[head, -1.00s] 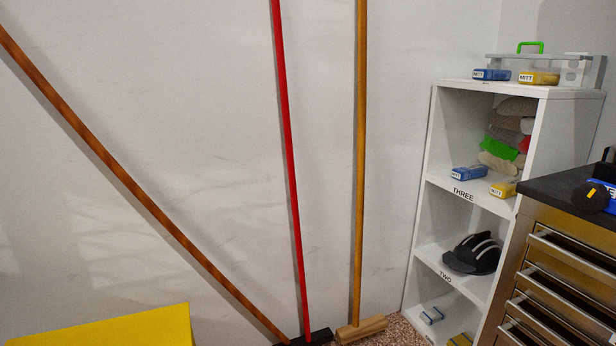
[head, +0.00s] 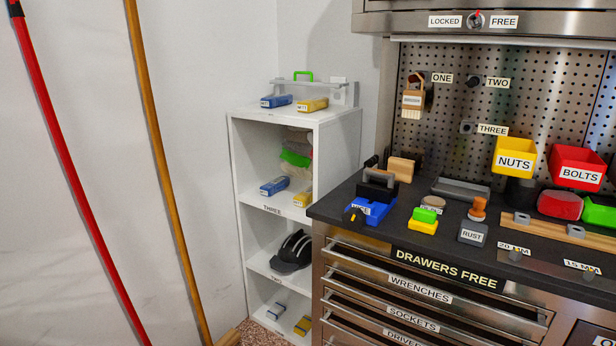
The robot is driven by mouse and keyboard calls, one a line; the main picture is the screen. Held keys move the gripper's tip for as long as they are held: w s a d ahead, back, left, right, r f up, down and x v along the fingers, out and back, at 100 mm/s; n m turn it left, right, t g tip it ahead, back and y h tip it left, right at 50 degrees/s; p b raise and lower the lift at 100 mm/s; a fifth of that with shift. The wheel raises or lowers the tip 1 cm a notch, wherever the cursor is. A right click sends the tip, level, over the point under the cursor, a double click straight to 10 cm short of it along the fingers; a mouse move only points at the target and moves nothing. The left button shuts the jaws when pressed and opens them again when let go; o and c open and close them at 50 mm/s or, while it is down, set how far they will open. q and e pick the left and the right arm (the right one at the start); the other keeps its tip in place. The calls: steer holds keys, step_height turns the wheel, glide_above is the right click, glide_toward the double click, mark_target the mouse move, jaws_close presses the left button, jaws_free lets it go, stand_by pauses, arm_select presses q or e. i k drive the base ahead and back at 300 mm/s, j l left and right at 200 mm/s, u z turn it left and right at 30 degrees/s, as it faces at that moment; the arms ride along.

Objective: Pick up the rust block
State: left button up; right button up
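The rust block (head: 472,234) is a small dark grey block with a white label reading RUST. It stands on the dark top of the steel toolchest, near its front edge, in the head view. An orange-brown knobbed item (head: 478,208) is just behind it; I cannot tell whether the two touch. Neither of my grippers shows in the head view.
Left of the rust block are a green-and-yellow block (head: 424,219) and a blue item (head: 371,211). A wooden strip (head: 560,230) lies to the right. Yellow NUTS (head: 514,160) and red BOLTS (head: 578,168) bins are behind. White shelves (head: 240,170) stand left of the chest.

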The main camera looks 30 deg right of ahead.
mark_target(471, 233)
steer(key=z, duration=0.95)
